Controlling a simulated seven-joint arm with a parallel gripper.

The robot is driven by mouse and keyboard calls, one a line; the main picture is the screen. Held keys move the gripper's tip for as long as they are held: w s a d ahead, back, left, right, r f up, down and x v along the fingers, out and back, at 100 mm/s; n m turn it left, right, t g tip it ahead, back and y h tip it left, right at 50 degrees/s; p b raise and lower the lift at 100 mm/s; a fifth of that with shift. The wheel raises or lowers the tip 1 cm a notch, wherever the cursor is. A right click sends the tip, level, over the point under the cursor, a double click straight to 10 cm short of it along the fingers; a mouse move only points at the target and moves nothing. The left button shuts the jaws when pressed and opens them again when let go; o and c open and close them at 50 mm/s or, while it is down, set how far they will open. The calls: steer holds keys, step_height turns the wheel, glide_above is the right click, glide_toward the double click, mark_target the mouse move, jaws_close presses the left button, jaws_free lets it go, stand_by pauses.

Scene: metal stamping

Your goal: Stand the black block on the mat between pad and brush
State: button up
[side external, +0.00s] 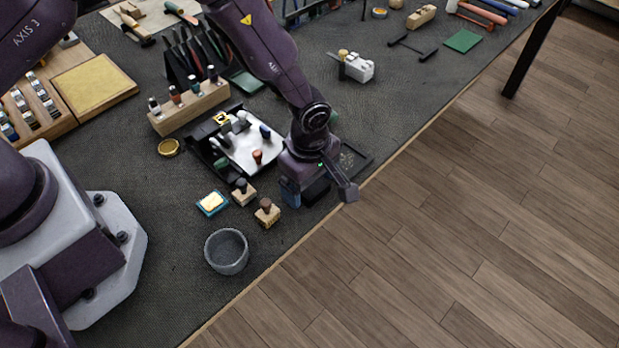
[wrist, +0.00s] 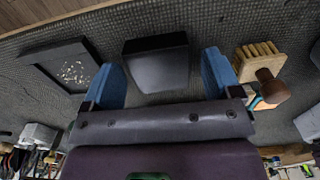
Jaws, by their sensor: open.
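The black block (wrist: 157,66) stands between my fingers in the wrist view, with a gap on each side. In the side external view the black block (side external: 316,189) is partly hidden under my gripper. My gripper (wrist: 165,78) has blue fingertips and is open around the block without visible contact. It also shows in the side external view (side external: 318,192), low over the bench's front edge. The dark textured mat (side external: 180,268) covers the bench.
A shallow black tray with bright specks (wrist: 52,52) lies on the other side. A grey bowl (side external: 227,251) and a white tray with tools (side external: 250,150) are nearby.

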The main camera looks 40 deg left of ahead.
steer(key=shift+r, duration=0.1)
step_height(320, 180, up, 12)
steer(key=shift+r, duration=0.2)
steer(key=s+a+r+m+t+h, duration=0.15)
steer(key=a+r+m, duration=0.4)
steer(key=r, duration=0.55)
steer(key=s+a+r+m+t, duration=0.2)
steer(key=s+a+r+m, duration=0.3)
steer(key=s, duration=0.3)
steer(key=s+a+r+m+t+y, duration=0.1)
steer(key=s+a+r+m+t, duration=0.1)
steer(key=s+a+r+m, duration=0.4)
steer(key=s+a+m, duration=0.1)
steer(key=s, duration=0.2)
steer(key=shift+m+y, duration=0.25)
